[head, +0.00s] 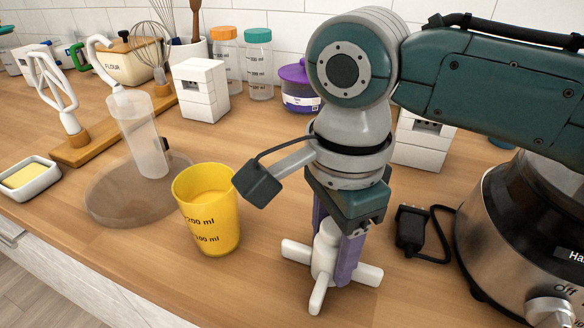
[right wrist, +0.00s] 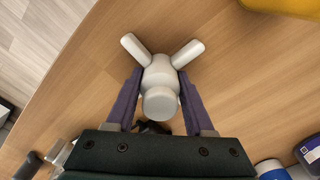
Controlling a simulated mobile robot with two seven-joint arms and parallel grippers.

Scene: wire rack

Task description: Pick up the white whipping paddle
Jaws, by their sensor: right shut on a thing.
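The white whipping paddle (head: 322,262) stands on the wooden counter, a pale hub with several rounded arms spread out at its foot. My right gripper (head: 333,250) points down over it with its purple fingers on either side of the hub, shut on it. In the right wrist view the paddle (right wrist: 160,75) sits between the two fingers, its round end towards the camera and two arms pointing away. Part of the paddle is hidden by the fingers in the head view. My left gripper is not in view.
A yellow measuring cup (head: 209,222) stands just left of my gripper. A black power plug (head: 411,232) and a steel appliance (head: 510,240) are on the right. A wooden rack (head: 85,148) with a white wire beater (head: 50,90) and a clear cylinder (head: 137,130) stand left.

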